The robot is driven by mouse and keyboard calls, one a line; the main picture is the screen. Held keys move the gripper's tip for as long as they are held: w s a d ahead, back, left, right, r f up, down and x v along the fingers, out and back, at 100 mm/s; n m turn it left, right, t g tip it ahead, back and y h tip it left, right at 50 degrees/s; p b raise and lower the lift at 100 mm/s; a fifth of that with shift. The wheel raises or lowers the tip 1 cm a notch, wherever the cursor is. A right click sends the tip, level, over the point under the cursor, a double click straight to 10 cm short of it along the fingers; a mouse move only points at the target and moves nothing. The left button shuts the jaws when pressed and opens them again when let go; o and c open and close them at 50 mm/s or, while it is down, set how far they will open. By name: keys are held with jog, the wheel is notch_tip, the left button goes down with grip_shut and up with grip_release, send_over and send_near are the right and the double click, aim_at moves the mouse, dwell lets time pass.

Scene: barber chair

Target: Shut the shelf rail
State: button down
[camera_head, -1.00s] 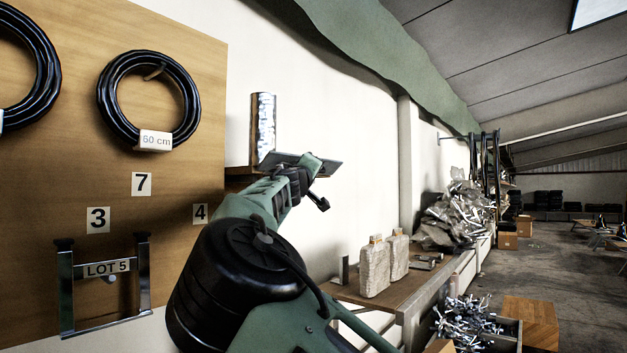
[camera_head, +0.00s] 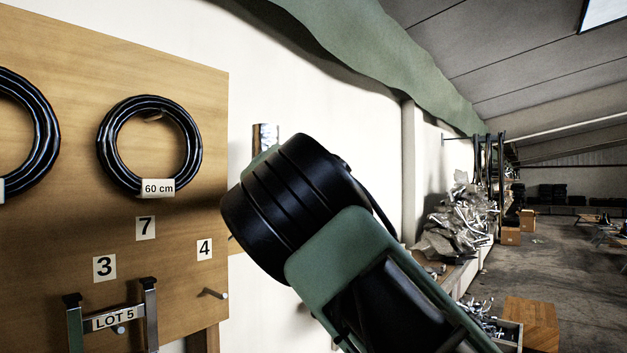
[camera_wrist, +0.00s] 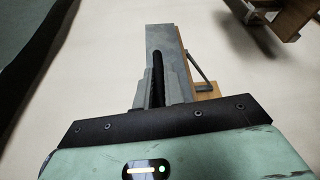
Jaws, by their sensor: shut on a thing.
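A grey flat bar (camera_wrist: 164,38), which looks to be the shelf rail, runs away from me in the wrist view along a wooden strip (camera_wrist: 186,36). My gripper (camera_wrist: 158,75) is shut on the near part of this bar. The jaws and the black slot between them hide where they meet it. A thin dark rod (camera_wrist: 201,68) slants beside the bar on the right. In the head view my arm hides the gripper, the rail and most of the shelf; only the top of a shiny silver cylinder (camera_head: 265,138) shows above the arm.
A wooden board (camera_head: 60,225) with black coils (camera_head: 150,190), number cards and a metal bracket (camera_head: 112,318) stands at the left. A metal peg (camera_head: 213,293) sticks out of it. A wooden piece (camera_wrist: 277,14) is at the wrist view's upper right. White wall lies behind.

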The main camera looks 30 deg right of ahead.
jog(key=shift+w+a+r+n+p, duration=0.1)
jog(key=shift+w+n+p, duration=0.05)
jog(key=shift+n+p, duration=0.2)
dwell(0.3)
jog(key=c, duration=1.5)
grip_release()
jog(key=shift+r+b+v, duration=0.15)
jog(key=shift+b+v, duration=1.9)
jog(key=shift+v, duration=2.3)
jog(key=shift+r+b+v, duration=0.1)
jog(key=shift+b+v, duration=1.95)
jog(key=shift+v, duration=2.3)
